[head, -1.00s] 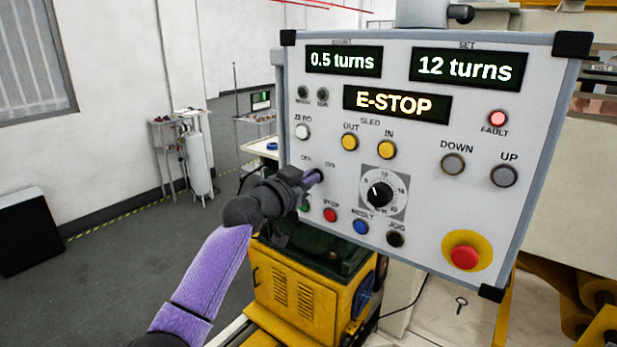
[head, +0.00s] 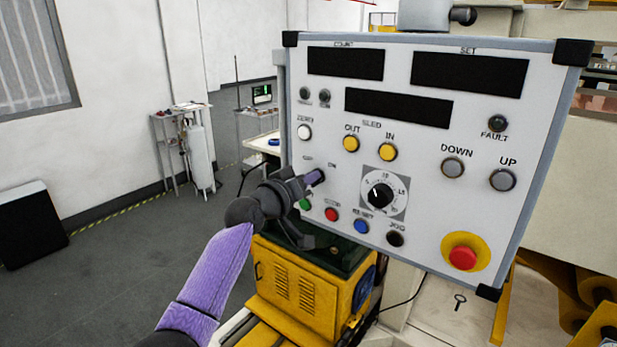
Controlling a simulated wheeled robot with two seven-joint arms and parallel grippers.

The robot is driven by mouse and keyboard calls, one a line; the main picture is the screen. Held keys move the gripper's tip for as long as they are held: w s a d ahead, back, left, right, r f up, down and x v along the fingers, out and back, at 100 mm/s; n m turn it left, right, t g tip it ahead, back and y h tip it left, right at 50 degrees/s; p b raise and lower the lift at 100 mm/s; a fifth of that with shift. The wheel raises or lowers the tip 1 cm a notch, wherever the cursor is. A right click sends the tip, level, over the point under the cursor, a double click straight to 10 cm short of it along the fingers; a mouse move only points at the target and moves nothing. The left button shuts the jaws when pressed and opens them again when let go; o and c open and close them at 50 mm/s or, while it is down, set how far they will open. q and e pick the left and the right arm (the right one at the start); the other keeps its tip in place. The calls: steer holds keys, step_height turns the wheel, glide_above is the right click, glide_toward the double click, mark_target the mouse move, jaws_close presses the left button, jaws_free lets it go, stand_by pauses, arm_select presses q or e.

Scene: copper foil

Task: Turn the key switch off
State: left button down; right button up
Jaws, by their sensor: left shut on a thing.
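The control panel (head: 300,230) stands in front of me with its three displays dark and its fault lamp (head: 498,123) unlit. The key switch sits at the panel's left side, below the OFF and ON labels (head: 332,165). It is mostly hidden behind my left gripper (head: 313,180), which is shut on the key at the panel face. The key itself cannot be made out clearly. My right gripper is not in view.
A red emergency stop button (head: 463,257) is at the panel's lower right. Green, red, blue and black buttons lie just below my gripper, and a dial (head: 380,195) is to its right. A yellow machine (head: 305,290) stands under the panel.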

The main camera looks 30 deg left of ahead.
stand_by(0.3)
arm_select(q)
steer(key=c, duration=0.8)
jaws_free()
steer(key=s, duration=0.3)
steer(key=s+b, duration=0.1)
steer(key=s, duration=0.6)
steer(key=shift+a+b, duration=0.3)
steer(key=shift+a, duration=0.1)
